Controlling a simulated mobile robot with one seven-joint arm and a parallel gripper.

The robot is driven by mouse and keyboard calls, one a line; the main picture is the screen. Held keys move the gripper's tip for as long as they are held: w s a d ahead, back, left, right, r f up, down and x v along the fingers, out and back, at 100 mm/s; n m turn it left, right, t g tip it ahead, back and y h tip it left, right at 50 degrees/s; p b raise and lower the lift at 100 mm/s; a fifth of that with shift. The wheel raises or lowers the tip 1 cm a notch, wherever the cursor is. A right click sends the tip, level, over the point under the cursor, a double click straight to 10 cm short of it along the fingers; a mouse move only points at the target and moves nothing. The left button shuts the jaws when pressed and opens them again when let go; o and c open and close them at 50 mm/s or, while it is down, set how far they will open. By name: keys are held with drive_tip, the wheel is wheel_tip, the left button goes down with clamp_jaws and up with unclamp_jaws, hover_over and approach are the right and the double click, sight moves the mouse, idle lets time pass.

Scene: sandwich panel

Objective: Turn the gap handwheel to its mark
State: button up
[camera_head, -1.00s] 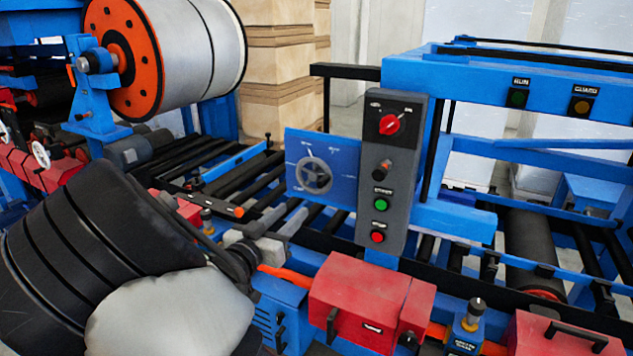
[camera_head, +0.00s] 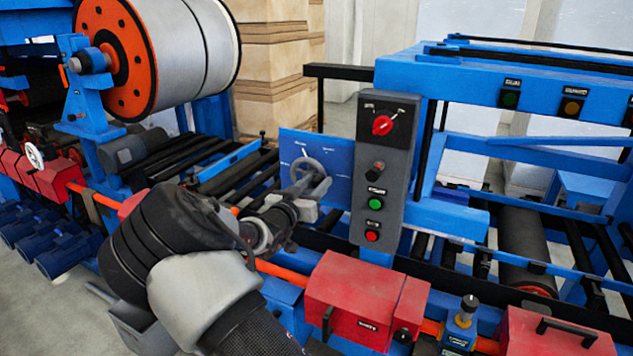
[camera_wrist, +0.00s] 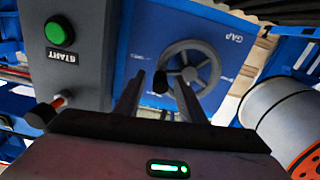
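The grey gap handwheel (camera_head: 318,165) is mounted on a blue panel (camera_head: 340,150) left of the grey control box. My gripper (camera_head: 297,188) reaches in front of its lower left part and hides some of the rim. In the wrist view, the handwheel (camera_wrist: 211,70) shows its rim, spokes and hub beside the word GAP. My gripper (camera_wrist: 158,75) is open there, its two fingers pointing at the wheel. A dark knob (camera_wrist: 160,84) at the rim shows between the fingertips. Contact cannot be told. Small white marks on the panel are too small to read.
The control box (camera_head: 382,160) with a red switch, a black knob, and green and red buttons stands just right of the panel. A large roll (camera_head: 190,55) stands at upper left. Black rollers run behind.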

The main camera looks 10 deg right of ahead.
drive_tip(key=shift+w+d, duration=0.25)
drive_tip(key=shift+w, duration=0.1)
drive_tip(key=shift+c, duration=0.4)
clamp_jaws()
drive_tip(key=shift+f, duration=0.15)
